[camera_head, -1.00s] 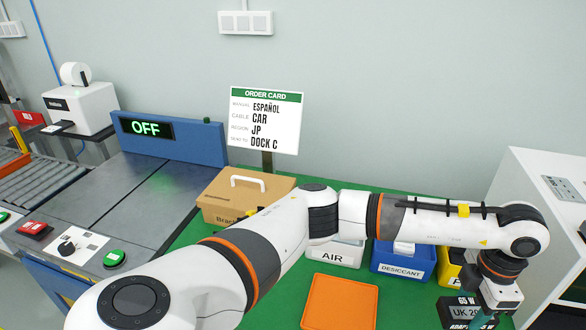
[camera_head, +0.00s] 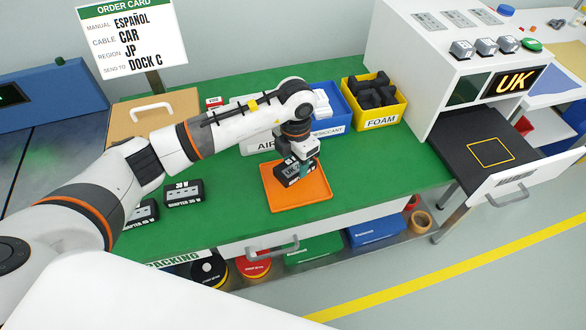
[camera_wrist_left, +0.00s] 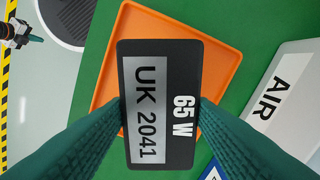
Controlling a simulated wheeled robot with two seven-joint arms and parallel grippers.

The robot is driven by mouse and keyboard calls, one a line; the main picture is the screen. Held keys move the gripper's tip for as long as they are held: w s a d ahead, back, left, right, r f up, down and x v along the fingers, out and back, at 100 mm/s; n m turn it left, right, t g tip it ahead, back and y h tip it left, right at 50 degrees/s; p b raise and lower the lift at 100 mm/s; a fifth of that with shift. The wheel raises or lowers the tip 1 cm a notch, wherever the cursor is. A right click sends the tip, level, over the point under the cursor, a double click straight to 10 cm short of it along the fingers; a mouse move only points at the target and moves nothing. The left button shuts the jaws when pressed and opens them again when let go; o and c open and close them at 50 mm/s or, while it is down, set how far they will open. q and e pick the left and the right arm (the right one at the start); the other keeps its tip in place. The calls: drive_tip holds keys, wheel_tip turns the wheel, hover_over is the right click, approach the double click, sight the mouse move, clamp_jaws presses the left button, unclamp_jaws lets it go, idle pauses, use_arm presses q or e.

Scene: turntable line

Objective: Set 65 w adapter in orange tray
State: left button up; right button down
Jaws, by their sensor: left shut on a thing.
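The 65 W adapter (camera_wrist_left: 126,105) is a black block with a grey "UK 2041" label, seen large in the left wrist view. My left gripper (camera_wrist_left: 158,112) is shut on it, with a green finger on each side. In the head view the left gripper (camera_head: 303,163) holds the adapter (camera_head: 290,174) over the orange tray (camera_head: 301,194). The tray lies flat on the green bench and also shows behind the adapter in the left wrist view (camera_wrist_left: 215,45). I cannot tell whether the adapter touches the tray.
Two other black adapters, one marked 30 W (camera_head: 184,192), lie left of the tray. The AIR bin (camera_head: 258,143), blue desiccant bin (camera_head: 330,115) and yellow foam bin (camera_head: 375,108) stand behind it.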

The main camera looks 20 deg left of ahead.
sight(295, 164)
use_arm(q)
wheel_tip(295, 164, down, 4)
drive_tip(key=shift+s+r, duration=0.1)
drive_tip(key=shift+r, duration=0.05)
use_arm(e)
drive_tip(key=shift+s+r, duration=0.1)
drive_tip(key=shift+r, duration=0.15)
drive_tip(key=shift+a, duration=0.15)
use_arm(q)
drive_tip(key=shift+f, duration=0.25)
drive_tip(key=o, duration=1.2)
use_arm(e)
drive_tip(key=shift+s+a+f, duration=0.1)
drive_tip(key=shift+a+f, duration=0.05)
drive_tip(key=shift+a, duration=0.1)
